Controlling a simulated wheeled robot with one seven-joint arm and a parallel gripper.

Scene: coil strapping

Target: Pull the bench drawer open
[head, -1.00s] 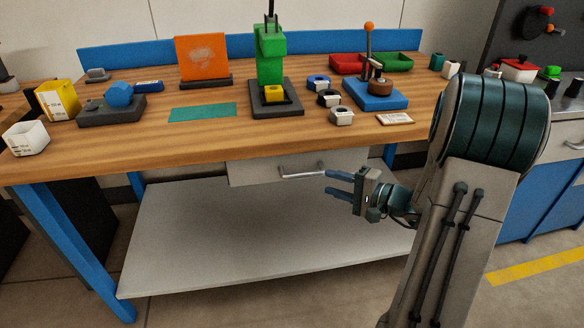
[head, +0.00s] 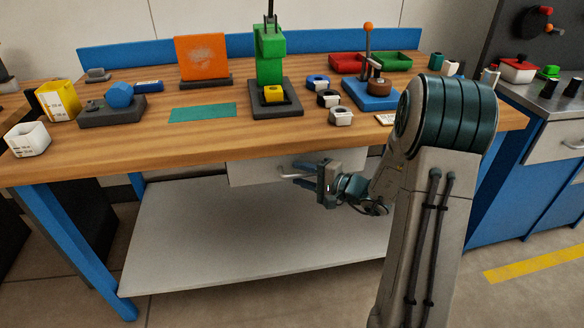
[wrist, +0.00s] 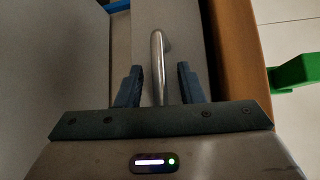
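The bench drawer (head: 250,172) is a pale grey box front under the wooden bench top and looks shut. Its silver bar handle (head: 286,168) is partly hidden by my gripper (head: 299,173). In the wrist view, the handle (wrist: 157,50) stands between the two dark fingers of my gripper (wrist: 159,82). The fingers are open, with a gap on both sides of the bar. The drawer front (wrist: 188,30) fills the strip behind the handle.
The wooden bench top (head: 220,145) holds a green press (head: 270,55), a blue lever fixture (head: 375,95) and several small parts above the drawer. A pale lower shelf (head: 240,230) lies empty below. A steel-topped cabinet (head: 550,145) stands at right.

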